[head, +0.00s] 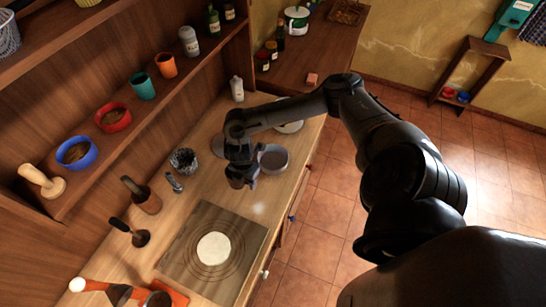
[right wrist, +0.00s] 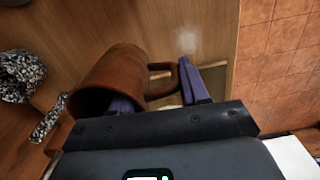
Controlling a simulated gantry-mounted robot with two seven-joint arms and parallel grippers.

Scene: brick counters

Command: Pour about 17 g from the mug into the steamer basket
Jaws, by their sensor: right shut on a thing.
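My right gripper (head: 240,180) is low over the counter's right part in the head view. In the right wrist view its purple fingers (right wrist: 160,96) are shut on a brown mug (right wrist: 115,75). The mug's dark mouth faces down-left in that view, and its handle is by the right finger. Its contents are not visible, and I cannot tell its real tilt. In the head view the mug is hardly discernible against my dark gripper. A round grey vessel (head: 274,157) stands just right of the gripper; I cannot tell whether it is the steamer basket. My left gripper is out of view.
A speckled dark container (head: 184,160) stands left of the gripper; it also shows in the right wrist view (right wrist: 20,76). A board (head: 188,262) with a pale disc (head: 214,248) lies nearer. Bowls and cups line the shelf on the left. The counter's right edge is close.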

